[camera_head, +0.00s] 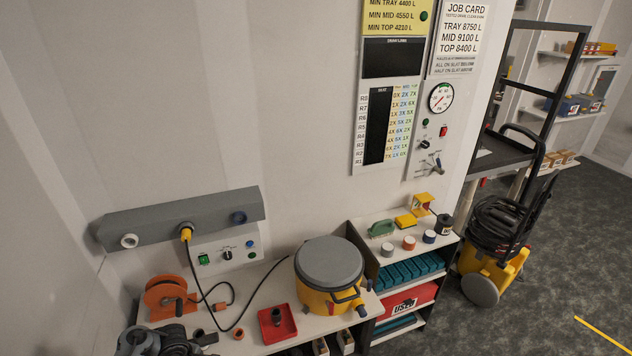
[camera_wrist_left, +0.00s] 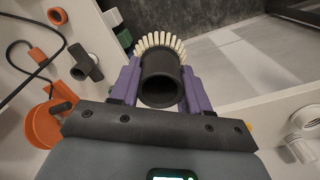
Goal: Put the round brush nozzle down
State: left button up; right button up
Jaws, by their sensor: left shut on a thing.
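The round brush nozzle (camera_wrist_left: 161,66) is a dark, hollow tube with a ring of cream bristles on its far side. In the left wrist view it sits between the two purple fingers of my left gripper (camera_wrist_left: 160,84), which is shut on it. The open end of its tube faces the camera. In the head view, dark parts of my left arm show at the bottom left; the fingers and the brush cannot be made out there. My right gripper is not in view.
The bench (camera_head: 290,335) carries an orange reel (camera_head: 165,298), a red tray (camera_head: 277,325) holding a dark fitting, and a yellow canister with a grey lid (camera_head: 330,262). A dark T-shaped fitting (camera_wrist_left: 87,66) and an orange ring (camera_wrist_left: 57,50) lie nearby. A shelf unit stands right.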

pick_arm(q)
jog(key=s+f, duration=0.3)
jog(key=w+d+r, duration=0.3)
jog(key=w+d, duration=0.1)
jog(key=d, duration=0.5)
jog(key=w+d+r+m, duration=0.2)
jog(key=d+r+m, duration=0.2)
jog(key=d+r, duration=0.65)
jog(key=w+d+r+m, duration=0.35)
jog(key=d+r, duration=0.45)
jog(key=r, duration=0.5)
jog(key=s+a+m, duration=0.9)
jog(key=s+a, duration=0.2)
jog(key=a, duration=0.2)
jog(key=shift+n, duration=0.25)
notch_tip(320, 180, up, 5)
jog(key=p, duration=0.5)
jog(key=shift+s+f+p, duration=0.1)
jog(key=shift+f+p, duration=0.05)
jog(key=shift+p, duration=0.25)
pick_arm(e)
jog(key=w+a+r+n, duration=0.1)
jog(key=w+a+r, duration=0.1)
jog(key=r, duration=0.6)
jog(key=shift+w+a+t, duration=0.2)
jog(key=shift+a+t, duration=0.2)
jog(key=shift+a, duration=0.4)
